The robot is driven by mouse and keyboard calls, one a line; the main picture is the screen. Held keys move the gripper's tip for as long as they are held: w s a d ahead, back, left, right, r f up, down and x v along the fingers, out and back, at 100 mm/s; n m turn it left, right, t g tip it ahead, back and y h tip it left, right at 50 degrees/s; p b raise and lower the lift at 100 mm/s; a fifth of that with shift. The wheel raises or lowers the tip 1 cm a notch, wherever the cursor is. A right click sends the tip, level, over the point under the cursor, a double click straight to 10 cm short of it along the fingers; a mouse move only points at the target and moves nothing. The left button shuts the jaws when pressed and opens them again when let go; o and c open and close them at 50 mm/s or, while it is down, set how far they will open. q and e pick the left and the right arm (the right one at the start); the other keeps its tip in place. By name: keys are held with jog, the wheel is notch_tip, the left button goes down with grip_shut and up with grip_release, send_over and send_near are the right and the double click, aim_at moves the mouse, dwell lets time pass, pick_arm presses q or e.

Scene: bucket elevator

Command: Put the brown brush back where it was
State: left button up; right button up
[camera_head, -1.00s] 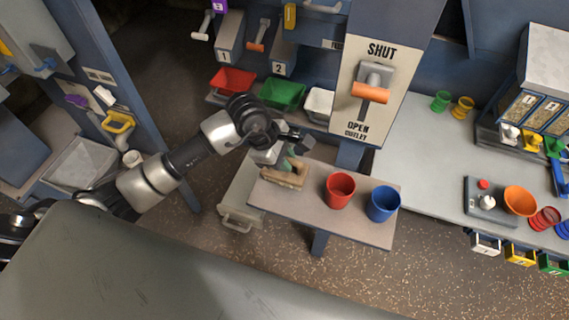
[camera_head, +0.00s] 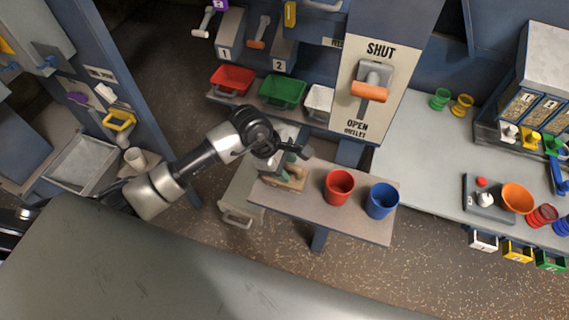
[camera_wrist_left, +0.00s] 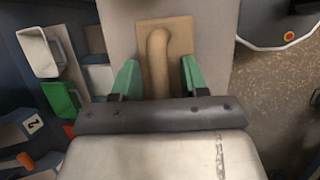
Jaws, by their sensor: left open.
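The brown brush (camera_head: 287,184) sits on the left end of a small grey table (camera_head: 335,223). In the left wrist view the brush shows as a tan block with a rounded handle (camera_wrist_left: 158,55). My left gripper (camera_head: 289,168) is over the brush, seen from above. In the left wrist view its green fingers stand apart, one on each side of the handle, with visible gaps (camera_wrist_left: 158,75). Part of the brush is hidden behind the gripper in the head view. My right gripper is in neither view.
A red cup (camera_head: 339,189) and a blue cup (camera_head: 382,202) stand to the right on the same table. Red (camera_head: 232,80), green (camera_head: 282,91) and white (camera_head: 319,101) bins are behind. A lever panel (camera_head: 374,85) stands at the back. A drawer-like tray (camera_head: 240,212) is left of the table.

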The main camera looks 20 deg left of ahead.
pick_arm(q)
jog(key=shift+r, duration=0.1)
jog(key=b+v, duration=0.2)
jog(key=v, duration=1)
